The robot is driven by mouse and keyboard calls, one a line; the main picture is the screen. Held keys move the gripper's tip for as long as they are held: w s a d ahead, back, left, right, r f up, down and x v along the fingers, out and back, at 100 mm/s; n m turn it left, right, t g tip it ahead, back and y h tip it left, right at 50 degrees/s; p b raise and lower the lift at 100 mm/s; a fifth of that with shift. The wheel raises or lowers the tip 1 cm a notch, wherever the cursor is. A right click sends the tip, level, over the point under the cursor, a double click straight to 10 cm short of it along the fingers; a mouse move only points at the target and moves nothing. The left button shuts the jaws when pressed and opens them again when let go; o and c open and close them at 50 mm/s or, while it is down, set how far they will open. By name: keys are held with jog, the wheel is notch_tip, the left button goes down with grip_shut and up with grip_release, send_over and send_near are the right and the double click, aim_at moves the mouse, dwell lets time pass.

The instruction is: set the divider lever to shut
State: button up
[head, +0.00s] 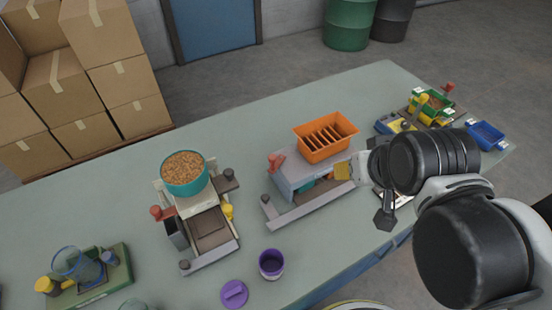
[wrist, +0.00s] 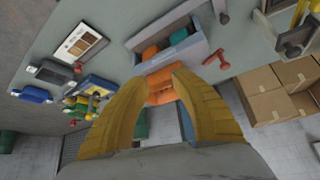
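The task's divider lever is not labelled, so I cannot tell for sure which lever it is. A red lever (head: 275,161) stands at the left end of a grey machine (head: 290,182) with an orange slotted hopper (head: 326,137) on top. A red lever beside the grey machine also shows in the wrist view (wrist: 215,58), right of the fingers. My gripper (head: 341,171) has yellow fingers and is near the machine's right end, just in front of the hopper. In the wrist view its fingertips (wrist: 162,82) are apart, with orange behind the gap. I see nothing held.
Left stands another machine with a teal bowl of pellets (head: 185,172) and a red knob (head: 155,211). A purple cup (head: 271,264) and purple lid (head: 234,293) lie in front. The back of the table is clear.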

jog(key=o, duration=0.3)
notch_tip(320, 180, up, 2)
jog(key=r+m+g+p, duration=0.1)
jog(key=m+g+p, duration=0.35)
jog(key=g, duration=0.25)
send_over(272, 157)
notch_tip(272, 157, down, 11)
jog(key=b, duration=0.3)
jog(key=shift+r+b, duration=0.15)
jog(key=shift+b, duration=0.2)
grip_shut()
